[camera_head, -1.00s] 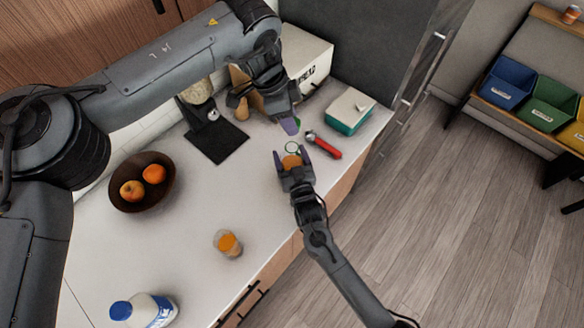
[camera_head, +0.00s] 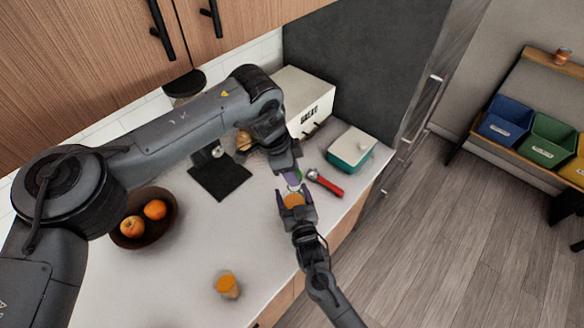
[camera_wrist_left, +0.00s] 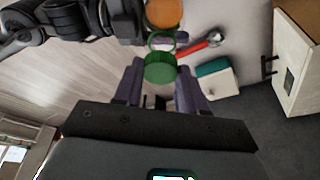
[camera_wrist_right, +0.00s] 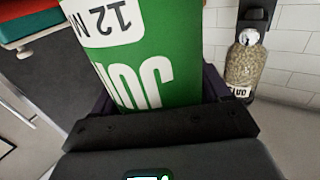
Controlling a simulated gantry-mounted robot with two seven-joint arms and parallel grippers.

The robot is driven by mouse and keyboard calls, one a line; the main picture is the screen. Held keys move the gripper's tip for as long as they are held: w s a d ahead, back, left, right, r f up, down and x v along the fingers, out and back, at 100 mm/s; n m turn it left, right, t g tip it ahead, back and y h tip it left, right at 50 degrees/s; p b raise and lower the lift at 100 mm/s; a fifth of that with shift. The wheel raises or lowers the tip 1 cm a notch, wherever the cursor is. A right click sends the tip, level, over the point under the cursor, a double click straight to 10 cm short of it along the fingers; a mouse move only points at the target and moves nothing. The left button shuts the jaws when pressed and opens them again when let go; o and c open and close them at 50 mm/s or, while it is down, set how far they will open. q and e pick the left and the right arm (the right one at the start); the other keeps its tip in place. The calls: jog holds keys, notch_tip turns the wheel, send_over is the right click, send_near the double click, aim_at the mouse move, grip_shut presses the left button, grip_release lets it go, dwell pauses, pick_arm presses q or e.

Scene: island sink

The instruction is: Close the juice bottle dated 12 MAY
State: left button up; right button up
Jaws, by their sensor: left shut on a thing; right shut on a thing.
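My left gripper (camera_head: 291,182) is shut on a green cap (camera_wrist_left: 160,68), held between its fingertips in the left wrist view. My right gripper (camera_head: 297,212) is shut on the juice bottle (camera_wrist_right: 150,60). The bottle has a green label with white lettering, and "12 M" shows; the rest of the date is cut off. Its orange juice (camera_head: 293,200) shows between the right fingers. In the left wrist view the bottle's open mouth, a green ring (camera_wrist_left: 161,41), is close beside the cap. I cannot tell whether they touch.
A red-handled tool (camera_head: 325,183) and a teal-and-white box (camera_head: 351,149) lie near the bottle. A fruit bowl (camera_head: 130,236), a black mat (camera_head: 220,177) and another orange container (camera_head: 228,286) are on the counter.

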pick_arm(q)
jog(key=shift+f, duration=0.1)
dwell(0.3)
jog(key=shift+f, duration=0.8)
jog(key=shift+f, duration=0.6)
pick_arm(e)
grip_shut()
pick_arm(q)
jog(key=m, duration=0.1)
jog(key=m+g, duration=0.1)
jog(key=m, duration=0.2)
jog(key=shift+f+m, duration=0.3)
jog(key=m, duration=0.2)
jog(key=m+g, duration=0.1)
jog(key=shift+w+d+r+m+y, duration=0.15)
jog(key=shift+w+d+m+y, duration=0.05)
jog(key=shift+w+m+y, duration=0.1)
jog(key=shift+s+r+m+g, duration=0.15)
jog(key=shift+m+g, duration=0.15)
jog(key=shift+m, duration=0.5)
jog(key=shift+a, duration=0.1)
